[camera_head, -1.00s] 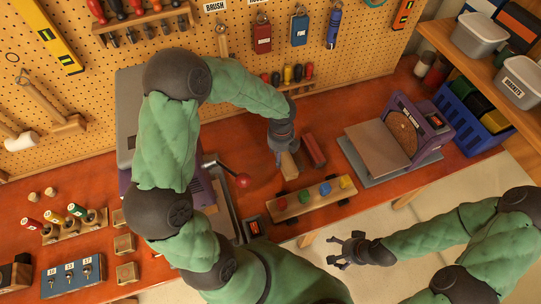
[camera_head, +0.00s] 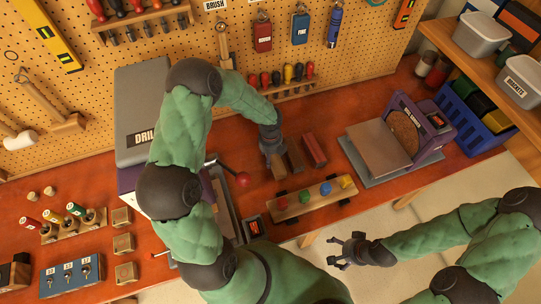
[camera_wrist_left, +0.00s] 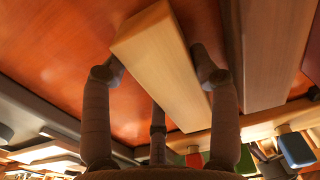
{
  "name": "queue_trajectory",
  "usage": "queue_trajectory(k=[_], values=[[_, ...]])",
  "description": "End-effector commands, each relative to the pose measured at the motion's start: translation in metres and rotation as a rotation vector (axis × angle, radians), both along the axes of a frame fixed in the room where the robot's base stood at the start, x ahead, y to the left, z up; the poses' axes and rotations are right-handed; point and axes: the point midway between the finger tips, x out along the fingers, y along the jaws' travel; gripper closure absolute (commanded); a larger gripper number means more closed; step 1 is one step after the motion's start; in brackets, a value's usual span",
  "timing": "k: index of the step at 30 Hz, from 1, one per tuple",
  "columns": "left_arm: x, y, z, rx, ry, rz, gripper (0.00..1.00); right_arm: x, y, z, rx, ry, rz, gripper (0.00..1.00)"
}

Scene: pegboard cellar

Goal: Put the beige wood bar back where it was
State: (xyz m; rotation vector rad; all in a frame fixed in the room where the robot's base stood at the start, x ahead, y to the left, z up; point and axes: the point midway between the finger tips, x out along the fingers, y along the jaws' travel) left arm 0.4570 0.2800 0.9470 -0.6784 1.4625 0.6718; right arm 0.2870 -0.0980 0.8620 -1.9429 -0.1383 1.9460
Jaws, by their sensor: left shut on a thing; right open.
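My left gripper (camera_head: 274,155) is shut on the beige wood bar (camera_head: 279,170) over the red-brown bench top. In the left wrist view the beige bar (camera_wrist_left: 165,65) runs lengthwise between the two fingers. I cannot tell whether it touches the bench. A brown bar (camera_head: 296,160) lies just to its right, with a narrow gap; it also shows in the left wrist view (camera_wrist_left: 268,50). A reddish bar (camera_head: 314,150) lies further right. My right gripper (camera_head: 346,251) is open and empty, in front of the bench edge.
A wooden strip with coloured knobs (camera_head: 313,197) lies in front of the bars. A drill press (camera_head: 145,120) with a red-knobbed lever (camera_head: 242,179) stands to the left. A disc sander (camera_head: 405,135) stands to the right. The pegboard (camera_head: 130,70) rises behind.

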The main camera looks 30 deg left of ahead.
Motion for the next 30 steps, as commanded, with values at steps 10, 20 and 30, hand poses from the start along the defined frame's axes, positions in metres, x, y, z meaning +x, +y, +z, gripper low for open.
queue_trajectory(k=[10,20,30], values=[[0.000,0.000,-0.002,0.000,0.000,0.000,0.16,0.000,0.000,-0.001,0.000,0.000,0.000,0.16],[0.000,0.000,-0.002,0.000,0.000,0.000,0.16,0.000,0.000,-0.001,0.000,0.000,0.000,0.16],[0.001,0.000,0.041,0.001,-0.003,0.000,0.16,0.000,0.000,0.006,0.000,0.000,0.000,0.16]])
